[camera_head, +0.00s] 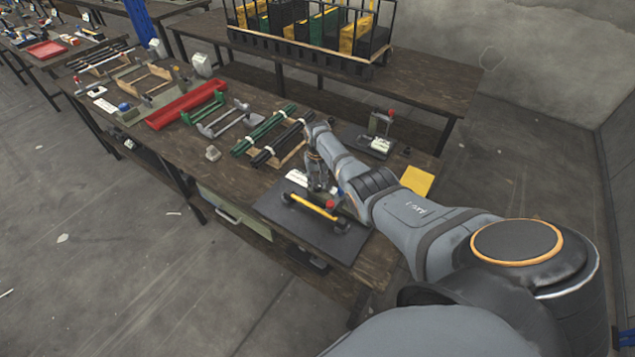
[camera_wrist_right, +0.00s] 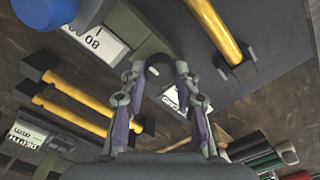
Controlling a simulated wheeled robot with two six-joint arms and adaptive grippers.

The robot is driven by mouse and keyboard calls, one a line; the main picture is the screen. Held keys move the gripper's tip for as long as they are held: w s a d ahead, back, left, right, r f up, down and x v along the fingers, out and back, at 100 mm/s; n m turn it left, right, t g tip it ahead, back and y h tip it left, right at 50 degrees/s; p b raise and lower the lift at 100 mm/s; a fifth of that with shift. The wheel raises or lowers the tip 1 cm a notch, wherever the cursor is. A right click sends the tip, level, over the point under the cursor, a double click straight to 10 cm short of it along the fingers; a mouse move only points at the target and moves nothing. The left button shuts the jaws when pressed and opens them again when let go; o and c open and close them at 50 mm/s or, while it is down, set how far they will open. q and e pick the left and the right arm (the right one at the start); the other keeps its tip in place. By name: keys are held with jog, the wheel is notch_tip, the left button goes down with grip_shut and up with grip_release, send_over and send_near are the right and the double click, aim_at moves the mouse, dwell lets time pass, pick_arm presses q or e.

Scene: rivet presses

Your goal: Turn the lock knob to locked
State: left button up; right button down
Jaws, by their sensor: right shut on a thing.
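My right gripper (camera_head: 318,188) reaches down over a dark base plate (camera_head: 290,218) near the front edge of the workbench. The fingers partly hide the grip, and the knob's lock position cannot be read. A white label (camera_wrist_right: 174,98) lies beyond the fingers. A yellow bar (camera_head: 313,206) with dark ends and a red knob (camera_head: 330,204) stand on the plate. My left gripper is out of view.
A blue ball (camera_wrist_right: 42,12) and another white label (camera_wrist_right: 95,40) are close to the gripper. Yellow bars (camera_wrist_right: 75,105) lie at left. Green and black rods (camera_head: 265,130) and a red tray (camera_head: 187,104) lie farther along the bench. A yellow sheet (camera_head: 417,181) lies at right.

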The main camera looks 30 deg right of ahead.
aim_at(317, 185)
dwell(0.3)
jog(key=c, duration=1)
grip_release()
jog(key=shift+r, duration=0.15)
notch_tip(317, 185, up, 12)
jog(key=shift+f, duration=0.15)
